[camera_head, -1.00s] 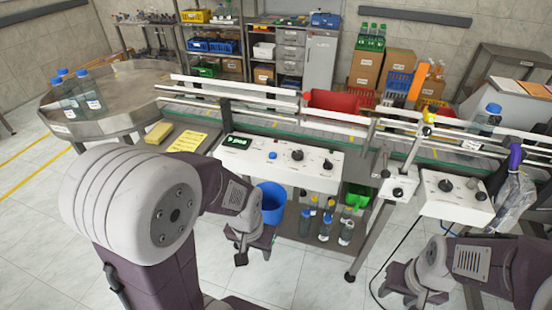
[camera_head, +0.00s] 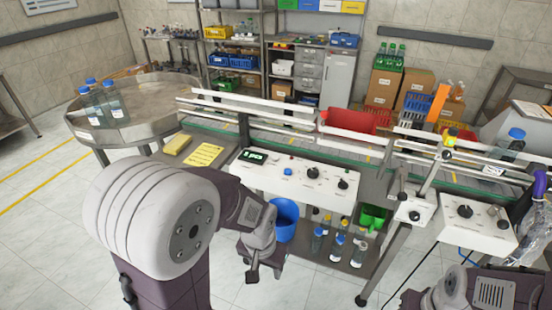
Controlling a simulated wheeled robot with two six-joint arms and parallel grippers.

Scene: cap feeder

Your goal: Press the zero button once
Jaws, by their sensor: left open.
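A white control panel (camera_head: 270,182) is fixed to the front of the conveyor. It carries a green-lit display (camera_head: 253,156), a small blue button (camera_head: 288,171) and dark knobs (camera_head: 313,172). No label reading zero is legible; the blue button is the only clear push button on this panel. My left gripper (camera_head: 264,271) is open and empty. It points down in front of the panel, below its front edge in the picture, apart from the button. My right gripper (camera_head: 414,300) is partly in view at the bottom right, dark and cut off, so its jaws cannot be read.
A second white control box (camera_head: 475,225) with a knob stands at the right. A blue bucket (camera_head: 284,220) and several bottles sit below the panel. A round metal table (camera_head: 140,125) holds bottles.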

